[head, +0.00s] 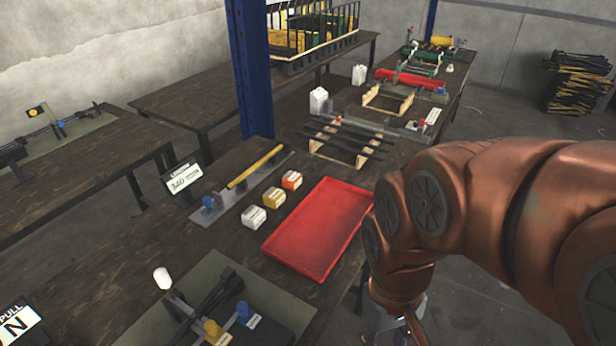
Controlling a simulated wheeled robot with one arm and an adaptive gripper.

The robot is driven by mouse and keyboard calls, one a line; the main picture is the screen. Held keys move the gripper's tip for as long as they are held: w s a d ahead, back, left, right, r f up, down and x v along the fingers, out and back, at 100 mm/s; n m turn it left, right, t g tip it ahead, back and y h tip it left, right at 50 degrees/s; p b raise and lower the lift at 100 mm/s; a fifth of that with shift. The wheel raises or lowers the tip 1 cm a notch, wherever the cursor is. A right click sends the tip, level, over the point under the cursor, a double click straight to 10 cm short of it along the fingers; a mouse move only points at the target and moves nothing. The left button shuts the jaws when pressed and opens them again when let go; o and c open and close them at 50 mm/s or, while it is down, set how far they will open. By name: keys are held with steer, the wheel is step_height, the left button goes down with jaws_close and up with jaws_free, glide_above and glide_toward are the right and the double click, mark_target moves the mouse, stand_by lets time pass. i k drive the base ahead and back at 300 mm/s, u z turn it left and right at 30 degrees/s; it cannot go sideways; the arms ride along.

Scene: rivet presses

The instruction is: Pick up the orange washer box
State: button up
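The orange washer box (291,180) is a small box with a white label. It sits on the dark wooden bench at the far end of a short row of boxes, just left of the red tray's far corner. A yellow box (274,198) and a white box (254,217) stand nearer in the same row. My gripper (402,338) shows only in part at the bottom edge, below my copper-coloured arm. It is to the right of the red tray, well apart from the orange box. Its fingers are cut off by the frame.
The empty red tray (318,228) lies right of the boxes. A plate with a yellow bar (254,167) lies behind them. A blue post (249,70) stands beyond. A fixture (215,307) is at the near end. Racks with dark bars (345,139) stand farther back.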

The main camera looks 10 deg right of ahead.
mark_target(291, 181)
steer(key=z, duration=1.65)
steer(key=i, duration=3.1)
steer(key=u, duration=5.2)
steer(key=i, duration=0.5)
